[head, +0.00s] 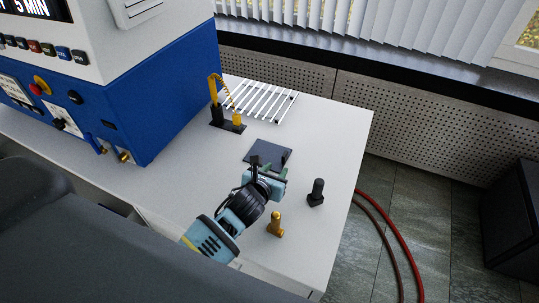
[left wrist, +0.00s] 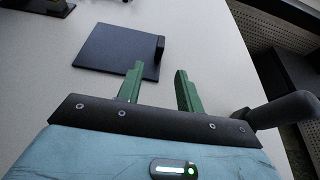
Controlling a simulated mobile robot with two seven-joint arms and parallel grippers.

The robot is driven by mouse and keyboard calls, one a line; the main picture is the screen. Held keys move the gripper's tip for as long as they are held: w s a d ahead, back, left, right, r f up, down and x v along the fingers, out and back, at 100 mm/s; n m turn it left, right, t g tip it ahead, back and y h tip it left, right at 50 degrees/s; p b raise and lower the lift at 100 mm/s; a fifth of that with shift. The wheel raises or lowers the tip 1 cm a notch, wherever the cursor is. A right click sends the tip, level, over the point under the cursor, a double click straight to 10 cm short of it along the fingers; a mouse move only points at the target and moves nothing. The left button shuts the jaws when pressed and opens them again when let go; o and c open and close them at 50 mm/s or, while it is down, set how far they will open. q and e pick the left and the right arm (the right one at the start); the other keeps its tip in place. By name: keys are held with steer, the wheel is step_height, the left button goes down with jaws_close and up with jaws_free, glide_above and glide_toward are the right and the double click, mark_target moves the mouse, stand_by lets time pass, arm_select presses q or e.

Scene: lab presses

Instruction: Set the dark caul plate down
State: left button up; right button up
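The dark caul plate (head: 262,149) lies flat on the white bench top, with a small upright dark block (head: 287,156) at its right edge. In the left wrist view the plate (left wrist: 112,50) is just beyond my fingers, its block (left wrist: 160,47) showing at the right edge. My left gripper (head: 275,169) is in front of the plate's near edge. In the left wrist view its green fingers (left wrist: 159,75) are spread with nothing between them, apart from the plate. My right gripper is in neither view.
A black knobbed piece (head: 316,193) and a brass one (head: 275,226) stand near the arm. The blue press (head: 160,100) stands left. The bench's right edge is close.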

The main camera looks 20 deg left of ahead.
mark_target(283, 159)
arm_select(q)
steer(key=shift+r+b+x, duration=0.2)
steer(key=shift+b+x, duration=0.2)
steer(key=shift+x, duration=2.85)
steer(key=shift+w+a, duration=0.1)
jaws_close()
steer(key=shift+r, duration=0.1)
